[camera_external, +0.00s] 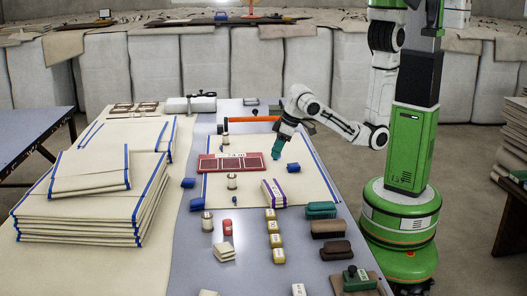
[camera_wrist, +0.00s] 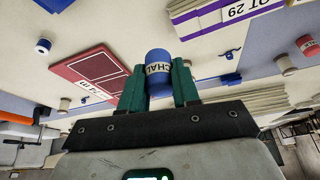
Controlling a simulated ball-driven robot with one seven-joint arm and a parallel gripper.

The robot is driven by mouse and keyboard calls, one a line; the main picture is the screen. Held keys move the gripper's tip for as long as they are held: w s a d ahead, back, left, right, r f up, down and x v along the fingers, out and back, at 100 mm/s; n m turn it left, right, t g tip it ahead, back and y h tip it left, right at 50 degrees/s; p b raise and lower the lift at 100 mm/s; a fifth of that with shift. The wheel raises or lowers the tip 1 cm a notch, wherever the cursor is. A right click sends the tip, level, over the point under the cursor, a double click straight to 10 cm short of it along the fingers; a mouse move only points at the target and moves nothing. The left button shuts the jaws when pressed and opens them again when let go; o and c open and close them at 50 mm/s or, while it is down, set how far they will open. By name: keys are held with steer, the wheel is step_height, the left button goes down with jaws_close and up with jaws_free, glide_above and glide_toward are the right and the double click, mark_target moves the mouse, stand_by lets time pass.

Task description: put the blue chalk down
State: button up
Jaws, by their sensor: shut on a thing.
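The blue chalk (camera_wrist: 158,60) is a short cylinder with a white label on which "CHAL" can be read. My gripper (camera_wrist: 158,88) is shut on it, with one green finger on each side. In the external view my gripper (camera_external: 276,154) points down above the right part of a beige cloth (camera_external: 255,192) on the long table. The chalk cannot be made out there. Whether it touches the cloth cannot be told.
A red board (camera_external: 231,162) lies left of my gripper. A blue block (camera_external: 293,167) sits close on its right. A purple-banded stack (camera_external: 274,193) is nearer the front. Folded cloth piles (camera_external: 90,200) fill the left side.

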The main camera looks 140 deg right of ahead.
steer(key=s+a+r+p, duration=0.25)
steer(key=s+p, duration=0.25)
steer(key=s, duration=0.9)
steer(key=w+d+f, duration=0.2)
steer(key=w+f, duration=0.1)
steer(key=w, duration=0.1)
steer(key=w+d+f, duration=0.2)
steer(key=w+f, duration=0.1)
steer(key=w, duration=0.1)
steer(key=w+d+f+p, duration=0.1)
steer(key=w+d+f, duration=0.1)
steer(key=w+f, duration=0.1)
steer(key=shift+w+d+f, duration=0.15)
steer(key=shift+w+d, duration=0.25)
steer(key=shift+w, duration=0.3)
steer(key=shift+w+f, duration=0.15)
steer(key=shift+f, duration=1.6)
steer(key=shift+f, duration=0.1)
steer(key=o, duration=1)
steer(key=shift+o, duration=0.2)
